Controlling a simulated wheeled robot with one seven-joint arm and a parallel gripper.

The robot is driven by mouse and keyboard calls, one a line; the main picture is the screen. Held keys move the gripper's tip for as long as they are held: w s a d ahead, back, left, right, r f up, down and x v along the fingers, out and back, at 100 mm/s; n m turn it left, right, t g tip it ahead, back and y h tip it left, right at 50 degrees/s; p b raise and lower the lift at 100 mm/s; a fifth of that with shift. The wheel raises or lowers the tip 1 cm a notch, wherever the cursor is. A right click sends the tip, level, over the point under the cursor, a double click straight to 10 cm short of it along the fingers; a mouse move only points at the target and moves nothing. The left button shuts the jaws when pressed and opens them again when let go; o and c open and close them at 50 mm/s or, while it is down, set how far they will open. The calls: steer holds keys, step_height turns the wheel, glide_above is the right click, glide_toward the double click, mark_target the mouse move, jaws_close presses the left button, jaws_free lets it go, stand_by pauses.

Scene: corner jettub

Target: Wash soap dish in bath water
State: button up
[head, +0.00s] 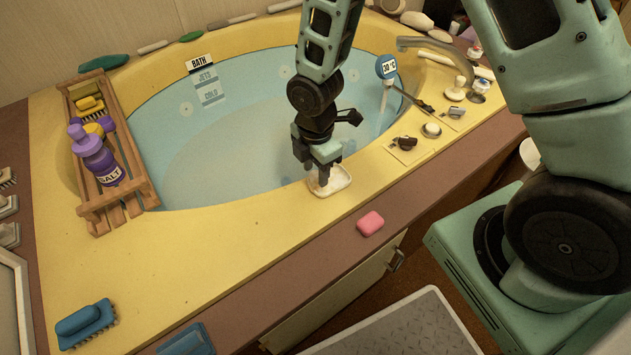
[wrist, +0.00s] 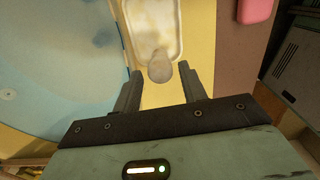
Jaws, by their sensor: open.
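A white soap dish (head: 332,182) sits on the yellow tub rim, close to the water's edge. It also shows in the wrist view (wrist: 153,22), with brownish marks on its inside and a rounded grey-beige knob or lump (wrist: 160,68) at its near end. My gripper (head: 321,178) is open and points down at the dish. In the wrist view its two fingers (wrist: 158,90) stand on either side of the dish's near end, with gaps showing. The bath water (head: 235,140) fills the blue tub beside the dish.
A pink soap (head: 370,223) lies on the brown ledge. A wooden rack (head: 128,185) with a purple salt bottle (head: 97,157) spans the tub's left end. The faucet (head: 425,45) and several knobs stand at right. Open water lies left of my gripper.

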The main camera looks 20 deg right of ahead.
steer(key=shift+f, duration=0.15)
steer(key=shift+c, duration=0.4)
steer(key=c, duration=0.7)
step_height(320, 180, up, 7)
steer(key=p, duration=0.7)
steer(key=shift+r, duration=0.2)
steer(key=shift+f, duration=0.2)
steer(key=shift+w, duration=0.1)
